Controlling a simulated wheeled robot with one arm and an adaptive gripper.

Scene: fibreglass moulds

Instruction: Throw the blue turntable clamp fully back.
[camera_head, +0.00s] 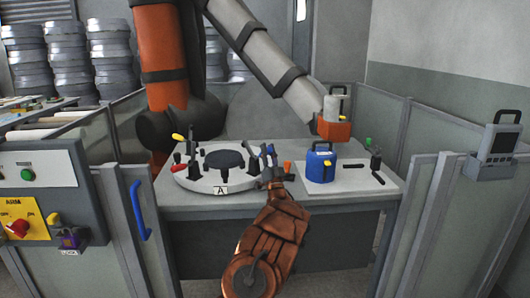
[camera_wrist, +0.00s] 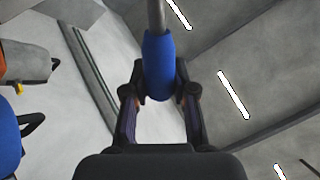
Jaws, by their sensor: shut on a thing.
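The blue turntable clamp's handle (camera_wrist: 159,62) is a blue grip on a grey rod, large in the middle of the wrist view. My gripper (camera_wrist: 158,98) is shut on the lower end of this blue grip, one finger on each side. In the head view my gripper (camera_head: 268,172) is at the right edge of the round white turntable (camera_head: 208,186), by the blue clamp (camera_head: 271,149). The turntable bears a dark round piece (camera_head: 224,159) and an "A" label. My gripper partly hides the clamp's base, and its exact angle is hard to tell.
A red clamp handle (camera_head: 177,158) and a yellow one (camera_head: 178,137) are at the turntable's left. A blue box (camera_head: 321,166) stands on a white plate (camera_head: 352,180) to the right. An orange robot arm (camera_head: 160,50) reaches over the table. Grey fence panels (camera_head: 420,135) enclose the sides.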

